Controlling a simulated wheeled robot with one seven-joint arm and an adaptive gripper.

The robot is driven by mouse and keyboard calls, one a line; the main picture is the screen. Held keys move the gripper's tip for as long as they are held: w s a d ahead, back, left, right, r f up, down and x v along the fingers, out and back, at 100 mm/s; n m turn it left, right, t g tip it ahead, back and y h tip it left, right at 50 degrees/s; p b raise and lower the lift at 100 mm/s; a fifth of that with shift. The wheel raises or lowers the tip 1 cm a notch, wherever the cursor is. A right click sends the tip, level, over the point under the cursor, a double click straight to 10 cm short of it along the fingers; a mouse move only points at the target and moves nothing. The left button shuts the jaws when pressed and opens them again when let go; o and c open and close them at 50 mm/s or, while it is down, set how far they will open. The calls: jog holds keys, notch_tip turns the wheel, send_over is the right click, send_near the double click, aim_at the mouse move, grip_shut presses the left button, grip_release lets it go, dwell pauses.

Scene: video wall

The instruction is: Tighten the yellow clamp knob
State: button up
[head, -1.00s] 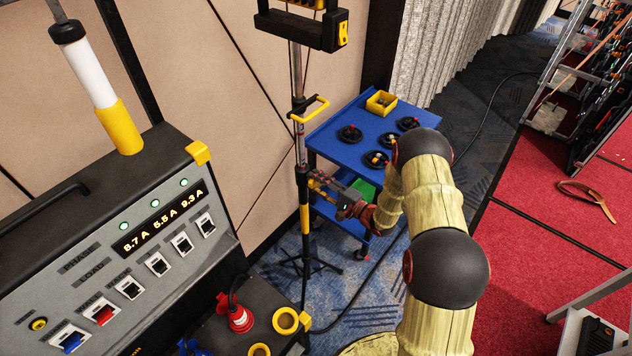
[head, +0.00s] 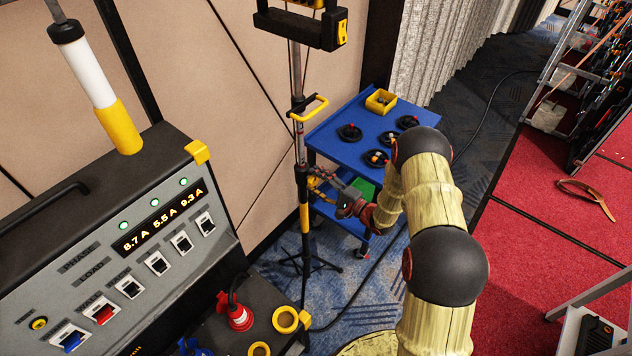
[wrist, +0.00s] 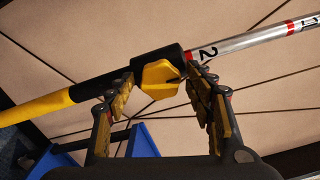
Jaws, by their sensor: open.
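The yellow clamp knob (wrist: 160,78) sits on the black collar (wrist: 148,63) of the light stand's pole in the wrist view. My gripper (wrist: 158,98) is open, with one finger on each side of the knob. The right fingertip is close to the knob's edge; I cannot tell whether it touches. In the head view my gripper (head: 322,180) is at the stand's pole (head: 304,215), at the height of the collar, and the knob is hard to make out there.
A blue cart (head: 345,150) with several black round items and a yellow bin (head: 381,101) stands right behind the stand. A yellow handle (head: 311,108) sticks out from the pole above my gripper. A grey power box (head: 120,250) stands at the left.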

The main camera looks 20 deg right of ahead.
jog(key=v, duration=1.2)
dwell(0.5)
